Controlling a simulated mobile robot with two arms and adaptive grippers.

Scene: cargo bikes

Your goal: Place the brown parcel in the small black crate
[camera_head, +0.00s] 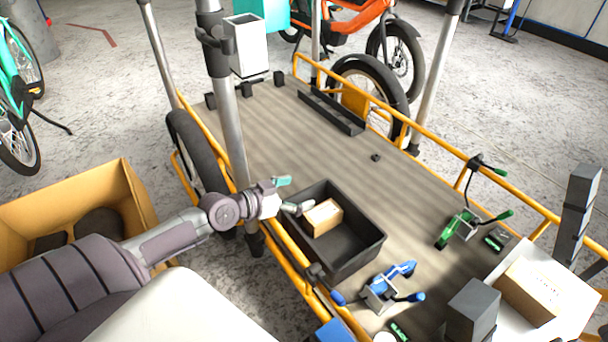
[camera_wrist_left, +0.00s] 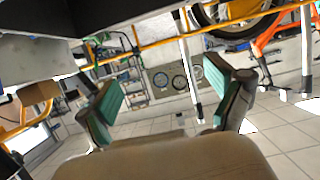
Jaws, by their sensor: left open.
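The small black crate (camera_head: 352,262) stands on the cargo bike's wooden bed, open side up. The brown parcel (camera_head: 324,217) sits inside it, toward its far left part. My left gripper (camera_head: 292,194) is at the crate's left edge, just left of the parcel. Its fingers are spread apart with nothing between them. In the left wrist view its two teal-padded fingers (camera_wrist_left: 162,98) are also wide apart and empty. The parcel cannot be made out for sure in that view. My right gripper is in neither view.
A blue clamp (camera_head: 382,288) and a green clamp (camera_head: 461,228) lie near the crate. Another brown box (camera_head: 540,284) stands on the right by a grey block (camera_head: 472,308). A metal post (camera_head: 230,125) rises behind my gripper.

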